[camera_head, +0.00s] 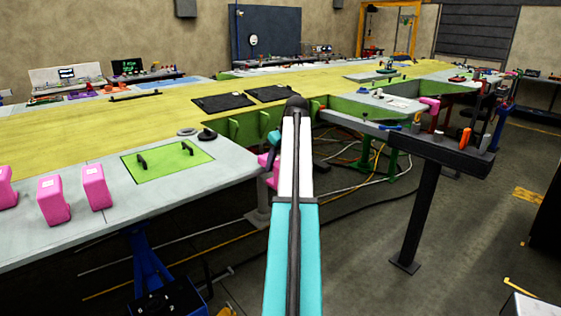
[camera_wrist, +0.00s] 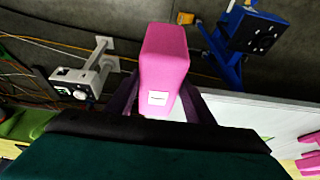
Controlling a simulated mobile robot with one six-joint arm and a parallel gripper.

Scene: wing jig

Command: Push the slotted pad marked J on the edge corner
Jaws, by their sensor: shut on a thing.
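A pink pad (camera_wrist: 165,55) with a small white label is between the fingers of my gripper (camera_wrist: 162,88) in the wrist view. The gripper is shut on it; the mark on the label is too small to read. The pad's slot is not visible. In the head view my arm hides most of the gripper, and a bit of pink (camera_head: 267,160) shows beside the arm near the grey panel's corner. The grey wing panel (camera_head: 225,150) also shows in the wrist view (camera_wrist: 245,108), below and right of the held pad. I cannot tell whether they touch.
Several pink pads, one of them here (camera_head: 53,200), sit along the panel's near left edge. A green plate with two black handles (camera_head: 168,158) lies on the panel. A blue stand (camera_head: 148,270) is underneath. A dark shelf on a post (camera_head: 430,150) stands at right. Cables cross the floor.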

